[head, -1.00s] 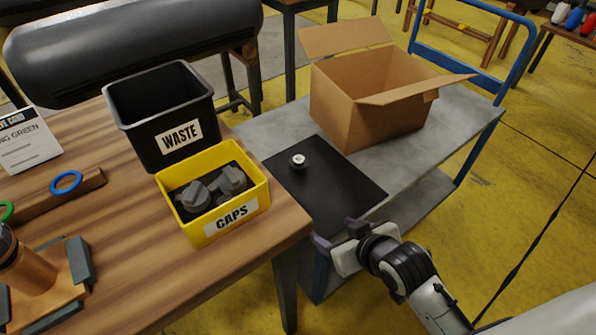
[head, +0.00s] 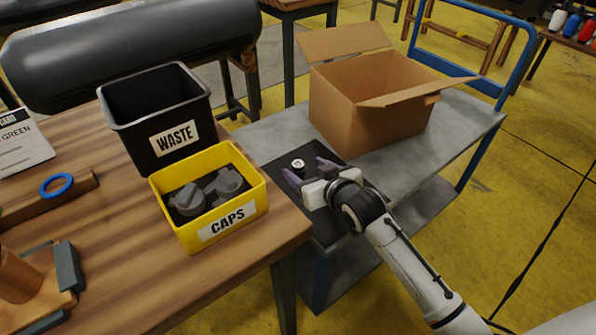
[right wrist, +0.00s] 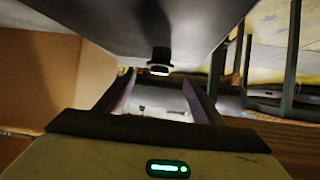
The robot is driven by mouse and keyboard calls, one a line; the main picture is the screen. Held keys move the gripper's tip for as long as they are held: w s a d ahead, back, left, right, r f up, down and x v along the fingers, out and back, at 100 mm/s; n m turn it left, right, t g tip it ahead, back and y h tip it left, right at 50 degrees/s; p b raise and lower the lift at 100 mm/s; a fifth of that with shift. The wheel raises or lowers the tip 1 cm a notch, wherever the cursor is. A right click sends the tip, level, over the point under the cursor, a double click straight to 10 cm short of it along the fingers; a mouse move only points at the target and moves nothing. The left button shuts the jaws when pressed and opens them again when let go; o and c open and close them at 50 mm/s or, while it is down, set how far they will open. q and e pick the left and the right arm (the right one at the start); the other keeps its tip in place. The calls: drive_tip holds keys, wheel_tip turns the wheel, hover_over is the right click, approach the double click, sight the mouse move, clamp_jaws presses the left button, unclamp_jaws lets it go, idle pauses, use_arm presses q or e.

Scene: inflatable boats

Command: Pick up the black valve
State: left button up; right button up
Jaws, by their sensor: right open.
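The black valve (head: 298,163) stands on a black mat (head: 278,160) on the grey cart, and its pale round top shows. In the right wrist view, the valve (right wrist: 160,58) appears ahead of the fingers, near the middle, with the scene upside down. My right gripper (head: 308,172) is open over the mat, its purple fingers pointing toward the valve and just short of it. Its fingers (right wrist: 160,84) show apart and empty in the right wrist view. My left gripper is not in view.
An open cardboard box (head: 365,110) stands on the cart (head: 440,135) right of the mat. On the wooden table (head: 110,215) at left are a yellow CAPS bin (head: 215,228) with dark caps and a black WASTE bin (head: 150,120). A blue handle (head: 485,85) rises at the cart's far end.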

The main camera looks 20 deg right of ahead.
sight(298, 164)
drive_tip(key=x, duration=0.3)
drive_tip(key=shift+w+f+b, duration=0.25)
drive_tip(key=shift+b, duration=0.15)
drive_tip(key=c, duration=1.1)
drive_tip(key=shift+r, duration=0.1)
drive_tip(key=shift+c, duration=0.2)
